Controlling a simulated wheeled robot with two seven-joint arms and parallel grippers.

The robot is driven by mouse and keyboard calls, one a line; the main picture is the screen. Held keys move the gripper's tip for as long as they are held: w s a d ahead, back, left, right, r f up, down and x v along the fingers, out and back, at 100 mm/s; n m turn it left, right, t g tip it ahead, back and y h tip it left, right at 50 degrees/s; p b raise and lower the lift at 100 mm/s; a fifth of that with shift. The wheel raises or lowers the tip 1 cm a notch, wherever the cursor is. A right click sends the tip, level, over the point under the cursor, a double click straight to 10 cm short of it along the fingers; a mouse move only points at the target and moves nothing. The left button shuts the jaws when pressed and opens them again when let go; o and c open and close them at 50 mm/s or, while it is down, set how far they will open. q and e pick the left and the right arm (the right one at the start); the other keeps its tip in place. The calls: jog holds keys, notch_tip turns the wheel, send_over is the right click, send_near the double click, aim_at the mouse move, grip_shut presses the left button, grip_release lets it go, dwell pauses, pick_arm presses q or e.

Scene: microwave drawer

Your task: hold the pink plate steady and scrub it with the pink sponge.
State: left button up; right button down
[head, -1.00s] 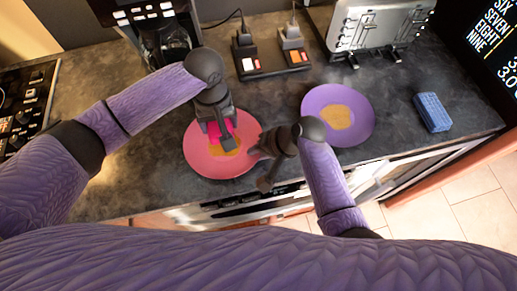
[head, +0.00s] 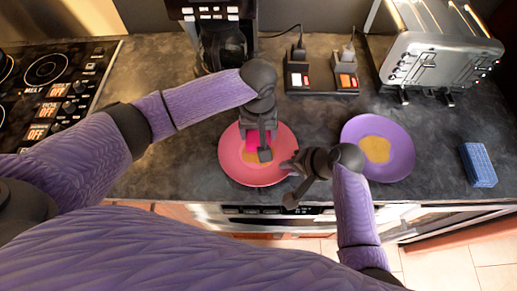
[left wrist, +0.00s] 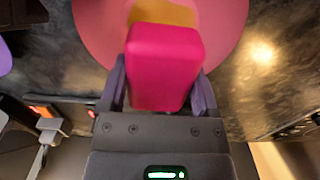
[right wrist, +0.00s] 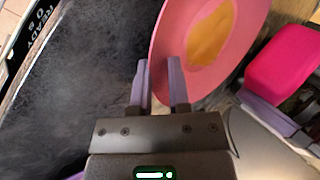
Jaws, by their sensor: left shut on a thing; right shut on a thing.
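The pink plate (head: 233,166) lies near the counter's front edge, with a yellow-brown stain in its middle. In the right wrist view the pink plate (right wrist: 256,20) has its rim between the fingers of my right gripper (right wrist: 163,88), which is shut on it. My left gripper (head: 262,146) is shut on the pink sponge (left wrist: 165,65) above the plate. In the left wrist view the sponge covers part of the stain (left wrist: 163,13); whether it touches the plate I cannot tell.
A purple plate (head: 397,162) with a similar stain lies to the right, and a blue sponge (head: 478,165) beyond it. A toaster (head: 437,58), a power strip (head: 321,81) and a coffee maker (head: 222,42) stand behind. A cooktop (head: 50,80) is at the left.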

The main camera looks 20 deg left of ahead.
pick_arm(q)
jog(key=shift+f, duration=2.6)
jog(key=shift+f, duration=0.6)
